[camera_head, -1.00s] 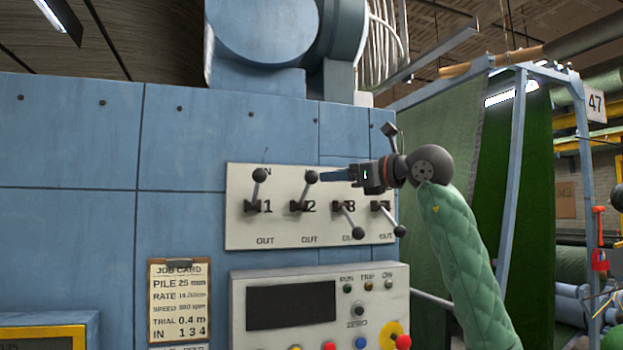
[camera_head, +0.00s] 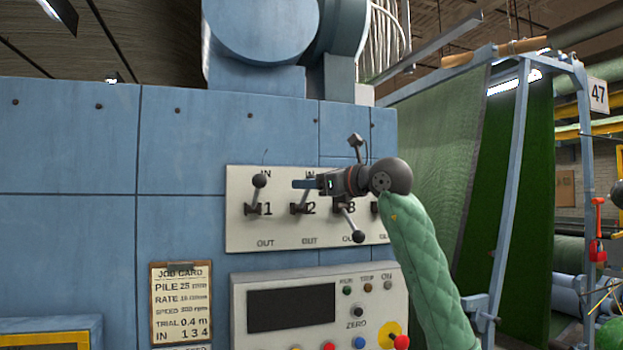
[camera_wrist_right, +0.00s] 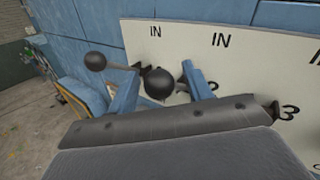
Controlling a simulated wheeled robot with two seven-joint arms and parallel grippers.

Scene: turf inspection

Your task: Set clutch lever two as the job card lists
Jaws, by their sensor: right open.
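The lever panel (camera_head: 240,235) is a pale plate with numbered clutch levers, marked IN above and OUT below. Clutch lever two (camera_head: 301,205) points up, towards IN; its knob is hidden behind my right gripper (camera_head: 300,184) in the head view. In the right wrist view its black knob (camera_wrist_right: 158,83) lies between the two blue fingers of my right gripper (camera_wrist_right: 160,88), which is open; I cannot tell whether they touch it. The job card (camera_head: 180,303) reads IN 1 3 4. My left gripper is not in view.
Lever one (camera_head: 258,182) points up, just left of my gripper. Lever three (camera_head: 357,237) points down. Lever four is mostly hidden by my right arm. A control box (camera_head: 240,320) with a dark display and buttons sits below the panel.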

